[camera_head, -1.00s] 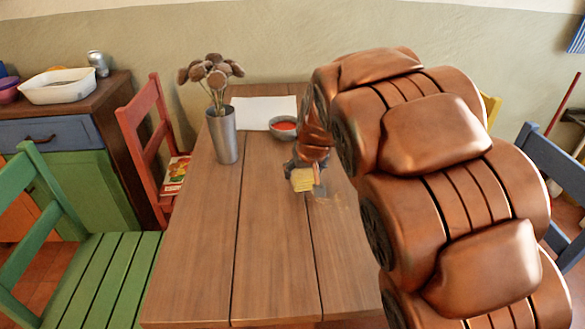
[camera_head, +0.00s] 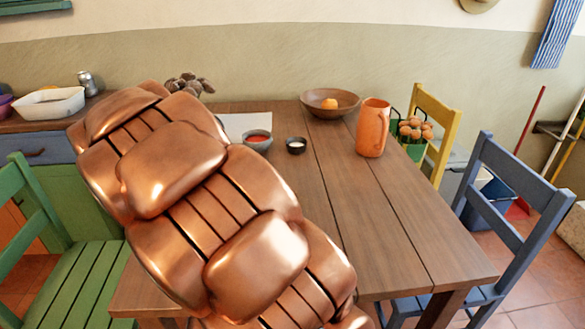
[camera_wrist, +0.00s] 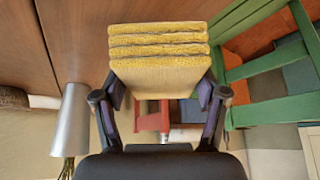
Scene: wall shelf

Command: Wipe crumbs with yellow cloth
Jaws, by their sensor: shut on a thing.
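The yellow cloth (camera_wrist: 158,62), folded into several layers, is held between the two fingers of my gripper (camera_wrist: 160,92) in the wrist view. My gripper is shut on it. The cloth is in the air around the table's side edge, with the wooden table (camera_wrist: 75,35) to its left. In the head view my arm hides the gripper, the cloth and the left part of the table (camera_head: 370,225). I cannot make out any crumbs in either view now.
A metal vase (camera_wrist: 70,130) stands left of my gripper in the wrist view. A red-filled bowl (camera_head: 257,142), small dark cup (camera_head: 296,146), wooden bowl (camera_head: 345,104) and orange jug (camera_head: 373,130) stand on the table. Its right front is clear.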

